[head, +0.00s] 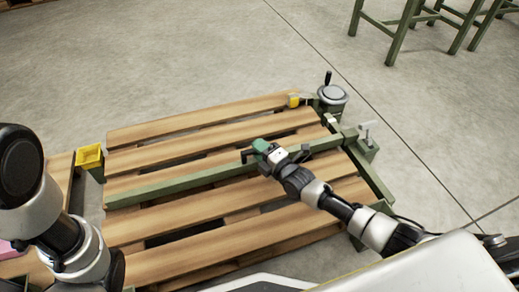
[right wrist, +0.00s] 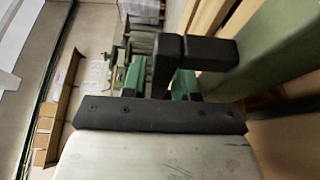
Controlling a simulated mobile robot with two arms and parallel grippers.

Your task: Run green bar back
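The long green bar (head: 190,180) lies slantwise across the slatted wooden bed, from the left edge to the green frame at the right.
The wooden slats (head: 200,128) have gaps between them. A yellow box (head: 89,157) is at the left edge and a round grey handwheel (head: 332,94) at the back right. A green side rail (head: 369,172) runs along the right. Green stands (head: 405,30) are farther back.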

